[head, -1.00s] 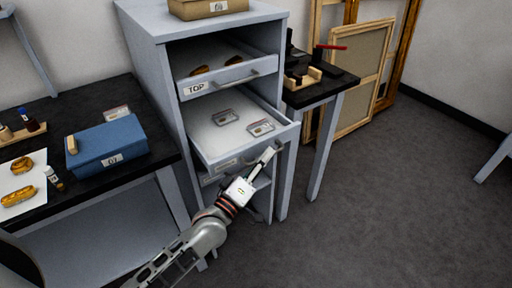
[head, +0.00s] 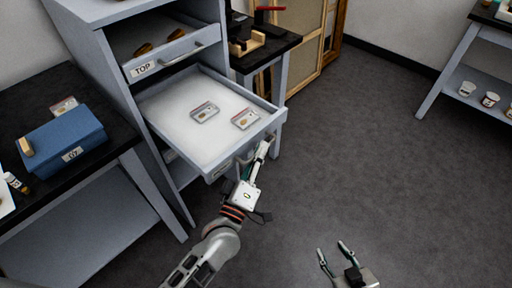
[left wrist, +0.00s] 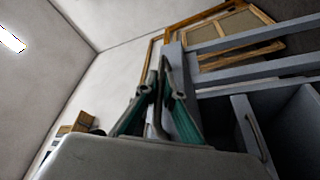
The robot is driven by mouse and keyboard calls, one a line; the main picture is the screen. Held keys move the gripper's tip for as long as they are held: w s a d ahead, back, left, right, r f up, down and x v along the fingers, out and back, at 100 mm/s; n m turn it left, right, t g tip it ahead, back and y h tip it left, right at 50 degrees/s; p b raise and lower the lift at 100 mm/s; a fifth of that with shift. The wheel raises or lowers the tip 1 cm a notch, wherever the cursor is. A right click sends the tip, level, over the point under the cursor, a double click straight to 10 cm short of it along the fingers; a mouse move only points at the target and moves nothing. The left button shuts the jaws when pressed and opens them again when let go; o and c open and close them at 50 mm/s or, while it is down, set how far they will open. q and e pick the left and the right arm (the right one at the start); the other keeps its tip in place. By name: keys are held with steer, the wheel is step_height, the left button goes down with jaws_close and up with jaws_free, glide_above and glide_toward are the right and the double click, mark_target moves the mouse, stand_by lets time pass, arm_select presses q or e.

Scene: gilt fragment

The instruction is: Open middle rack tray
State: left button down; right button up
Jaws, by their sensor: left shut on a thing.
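The rack is a grey cabinet (head: 107,62) with sliding trays. The middle tray (head: 182,140) is pulled out and holds two small clear packets, one left (head: 204,112) and one right (head: 245,119). My left gripper (head: 264,150) is at the middle tray's front, shut on its handle. The left wrist view shows the handle (left wrist: 164,75) between the fingers. The top tray (head: 160,62), labelled TOP, is out less far and holds brown pieces. My right gripper (head: 337,252) is open and empty over the floor at the bottom of the head view.
A dark bench (head: 40,95) at left carries a blue box (head: 62,140). A small dark table (head: 270,50) with a wooden holder stands behind the tray's right side. Shelves with white cups (head: 490,99) stand at far right. The floor between is clear.

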steer(key=shift+w+d+r, duration=0.1)
steer(key=shift+w+r, duration=0.1)
steer(key=shift+w, duration=0.05)
arm_select(q)
steer(key=c, duration=2.4)
jaws_free()
steer(key=shift+c, duration=0.2)
steer(key=shift+s, duration=0.1)
arm_select(e)
steer(key=shift+w+r, duration=0.15)
arm_select(q)
steer(key=v, duration=1.2)
arm_select(e)
steer(key=shift+s, duration=0.2)
